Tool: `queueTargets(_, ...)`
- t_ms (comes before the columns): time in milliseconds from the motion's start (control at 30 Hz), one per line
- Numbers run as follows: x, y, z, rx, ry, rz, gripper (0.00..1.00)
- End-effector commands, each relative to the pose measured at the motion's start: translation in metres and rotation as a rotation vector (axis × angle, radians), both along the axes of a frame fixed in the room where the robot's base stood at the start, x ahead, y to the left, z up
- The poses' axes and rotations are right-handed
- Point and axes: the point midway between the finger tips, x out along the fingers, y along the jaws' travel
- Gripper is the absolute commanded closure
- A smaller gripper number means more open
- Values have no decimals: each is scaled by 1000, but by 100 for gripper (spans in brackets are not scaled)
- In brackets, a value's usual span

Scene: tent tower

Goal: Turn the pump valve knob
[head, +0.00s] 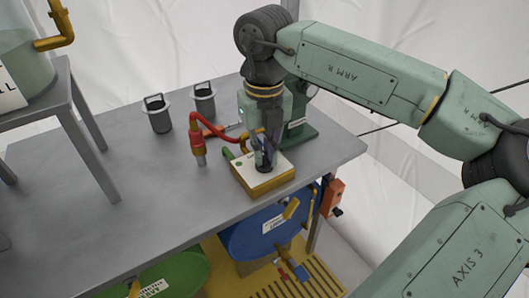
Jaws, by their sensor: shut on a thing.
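A small box with a white top and yellow sides (268,188), apparently the pump valve unit, sits near the front right edge of the grey table. A dark knob (264,168) stands on its white top. My gripper (264,160) points down from above and is shut on the knob. The fingers and wrist hide much of the knob, so its turn angle cannot be told.
A red hose with a nozzle (199,146) stands left of the box. Two dark lidded canisters (160,118) are behind it. A green device (301,122) is behind my gripper. Blue (262,238) and green (165,278) drums stand below the table.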

Motion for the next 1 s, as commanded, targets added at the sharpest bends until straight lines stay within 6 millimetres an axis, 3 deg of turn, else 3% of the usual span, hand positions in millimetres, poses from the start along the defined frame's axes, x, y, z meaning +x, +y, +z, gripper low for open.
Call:
queueTargets(500, 0, 0, 0, 1, -1, 18, 100)
queueTargets(533, 0, 0, 0, 1, -1, 18, 88)
queueTargets(800, 0, 0, 0, 0, -1, 17, 70)
queueTargets(1000, 0, 0, 0, 0, 0, 17, 70)
